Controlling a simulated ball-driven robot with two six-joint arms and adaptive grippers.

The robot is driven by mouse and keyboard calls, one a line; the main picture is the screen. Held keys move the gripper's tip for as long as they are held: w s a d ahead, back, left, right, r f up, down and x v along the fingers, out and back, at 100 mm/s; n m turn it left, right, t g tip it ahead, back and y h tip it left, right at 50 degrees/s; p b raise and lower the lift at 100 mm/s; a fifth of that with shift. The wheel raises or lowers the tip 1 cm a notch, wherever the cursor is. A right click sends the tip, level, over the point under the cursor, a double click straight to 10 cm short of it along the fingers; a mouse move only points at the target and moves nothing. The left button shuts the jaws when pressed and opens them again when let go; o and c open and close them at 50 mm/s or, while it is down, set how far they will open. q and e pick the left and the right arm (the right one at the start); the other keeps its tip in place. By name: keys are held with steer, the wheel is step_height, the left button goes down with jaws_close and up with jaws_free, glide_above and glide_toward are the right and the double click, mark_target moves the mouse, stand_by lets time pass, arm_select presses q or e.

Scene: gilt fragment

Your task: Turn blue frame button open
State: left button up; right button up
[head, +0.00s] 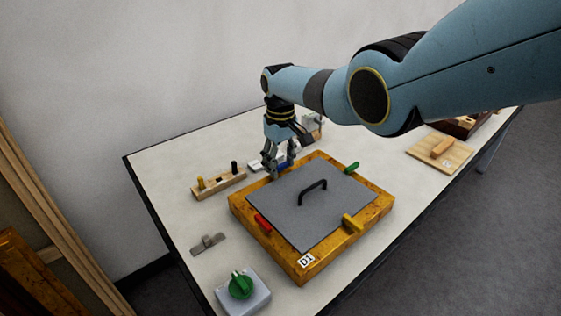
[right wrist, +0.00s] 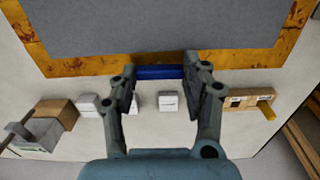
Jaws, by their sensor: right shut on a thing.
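The gilt frame (head: 308,268) lies flat on the table with a grey panel (head: 325,222) inside it. The blue button (right wrist: 160,72) sits at the frame's outer edge in the right wrist view, its long side running along that edge. My right gripper (head: 279,170) is at the frame's far-left side, with its fingers at the two ends of the blue button, shut on it. In the head view the fingers mostly hide the button. The red button (head: 263,223), green button (head: 351,168) and yellow button (head: 352,221) sit on the other frame sides. My left gripper is out of view.
A black handle (head: 312,190) rises from the grey panel. A wooden peg block (head: 218,184), a grey metal piece (head: 207,243) and a box with a green knob (head: 240,287) stand left of the frame. A wooden board (head: 440,152) lies at right.

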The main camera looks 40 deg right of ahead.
mark_target(281, 165)
steer(key=o, duration=1.2)
steer(key=shift+c, duration=0.2)
step_height(281, 165, up, 12)
